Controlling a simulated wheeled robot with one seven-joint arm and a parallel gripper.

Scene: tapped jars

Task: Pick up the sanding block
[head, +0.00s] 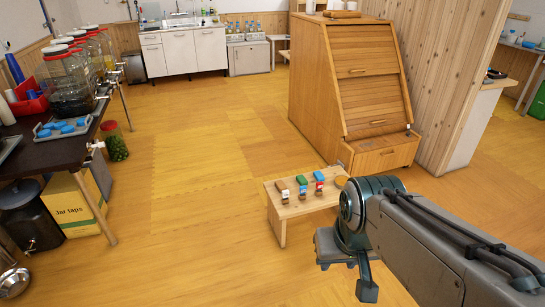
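A low wooden bench (299,207) stands on the floor near the middle of the head view. A small tan-brown block (281,185) lies at its back left; it may be the sanding block, but it is too small to be sure. A green block (301,180) and a blue block (319,176) lie beside it in the back row. My gripper (350,277) hangs in front of the bench's right side, apart from these blocks. Its fingers are seen at an angle, and their opening is unclear. My arm hides the bench's right end.
Several small items with pale tops (303,194) stand along the bench front. A round yellowish thing (341,182) lies at its right. A wooden roll-front cabinet (352,90) stands behind. A dark table with jars (70,95) is at left. The floor between is clear.

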